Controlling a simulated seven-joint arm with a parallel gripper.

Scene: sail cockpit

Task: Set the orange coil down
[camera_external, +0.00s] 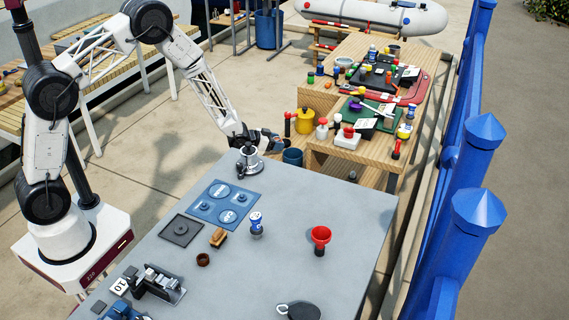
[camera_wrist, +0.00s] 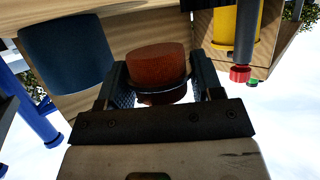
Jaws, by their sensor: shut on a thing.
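My gripper (camera_external: 283,138) reaches out past the far end of the grey table, beside the wooden bench. In the wrist view, its two fingers (camera_wrist: 160,88) are shut on a reddish-orange round piece, which I take to be the orange coil (camera_wrist: 157,66). The coil sits between the fingers, with a dark band along its lower edge. The coil is too small and too covered by the gripper to make out clearly in the external view. I cannot tell whether it touches any surface.
A dark blue bin (camera_external: 292,157) stands just below my gripper. A yellow container (camera_external: 304,121) and red-topped tool (camera_external: 288,121) are close by. The wooden bench (camera_external: 322,97) is crowded. The grey table (camera_external: 345,205) has clear room at its right, near a red funnel (camera_external: 320,237).

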